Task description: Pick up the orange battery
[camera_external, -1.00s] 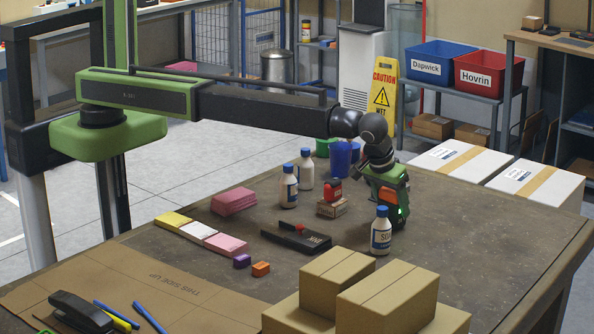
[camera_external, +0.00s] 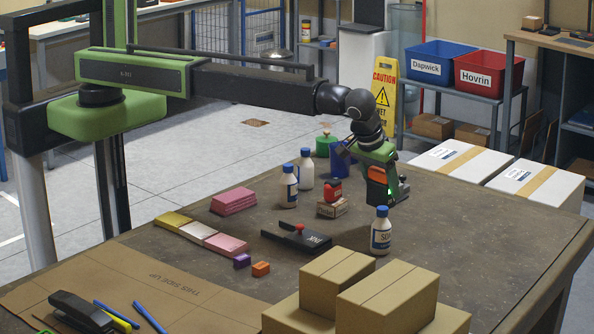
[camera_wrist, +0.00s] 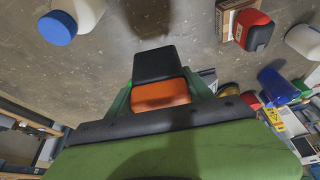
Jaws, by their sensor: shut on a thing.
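The orange battery (camera_wrist: 160,95), orange with a black end, sits between the green fingers of my gripper (camera_wrist: 158,98) in the wrist view. The gripper is shut on it. In the external view my gripper (camera_external: 384,184) hangs above the far right part of the table, behind the white bottle with a blue cap. The battery's orange side (camera_external: 377,173) shows there between the green parts. In the wrist view the table top shows beyond the battery, apart from it.
A blue-capped bottle (camera_external: 381,231) stands just in front of my gripper. A red-topped item on a small carton (camera_external: 332,208), two more bottles (camera_external: 289,186) and a blue cup (camera_external: 340,160) are to its left. Stacked cardboard boxes (camera_external: 386,297) fill the front. The table's right side is clear.

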